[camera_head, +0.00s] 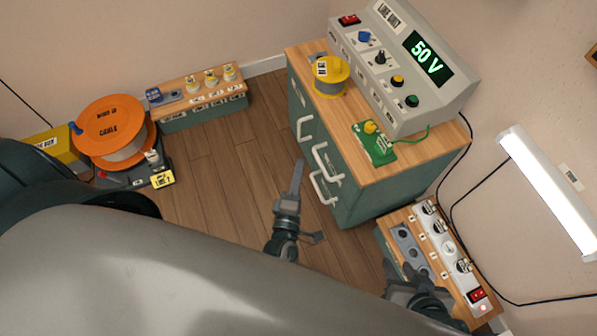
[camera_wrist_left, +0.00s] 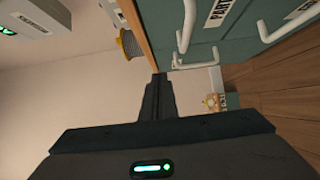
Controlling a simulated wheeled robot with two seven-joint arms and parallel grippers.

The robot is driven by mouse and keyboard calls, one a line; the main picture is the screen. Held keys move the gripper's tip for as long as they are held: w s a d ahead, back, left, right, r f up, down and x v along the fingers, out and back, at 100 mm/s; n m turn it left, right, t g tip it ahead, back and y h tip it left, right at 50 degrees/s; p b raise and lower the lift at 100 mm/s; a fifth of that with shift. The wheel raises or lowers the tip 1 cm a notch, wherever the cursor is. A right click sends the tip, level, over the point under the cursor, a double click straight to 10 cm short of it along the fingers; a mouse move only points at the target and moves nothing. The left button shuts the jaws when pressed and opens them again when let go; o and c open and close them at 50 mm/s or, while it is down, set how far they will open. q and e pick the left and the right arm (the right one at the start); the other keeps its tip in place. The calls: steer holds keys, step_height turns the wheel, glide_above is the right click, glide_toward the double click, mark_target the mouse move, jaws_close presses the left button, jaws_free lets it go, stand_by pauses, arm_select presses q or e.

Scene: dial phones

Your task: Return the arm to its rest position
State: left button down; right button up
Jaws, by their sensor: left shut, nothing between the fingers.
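My left gripper (camera_head: 296,172) is shut and empty, pointing up the picture above the wooden floor, left of the green cabinet's handles. In the left wrist view its dark fingers (camera_wrist_left: 159,92) are together, with the cabinet front close beyond them. My right gripper (camera_head: 405,278) is a dark shape at the lower right, over the left edge of the low socket box. Its fingers are too dark to tell apart from what is behind them.
The green cabinet (camera_head: 345,205) with white handles carries a yellow spool (camera_head: 331,77) and a 50 V meter unit (camera_head: 400,75). An orange cable reel (camera_head: 112,122) stands left. A low box (camera_head: 203,115) is at the back wall. Floor (camera_head: 215,190) between is clear.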

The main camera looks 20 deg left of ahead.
arm_select(q)
steer(key=shift+s+d, duration=0.15)
steer(key=shift+s, duration=0.45)
arm_select(e)
steer(key=shift+d, duration=0.15)
steer(key=shift+s+d, duration=0.1)
steer(key=shift+s, duration=0.2)
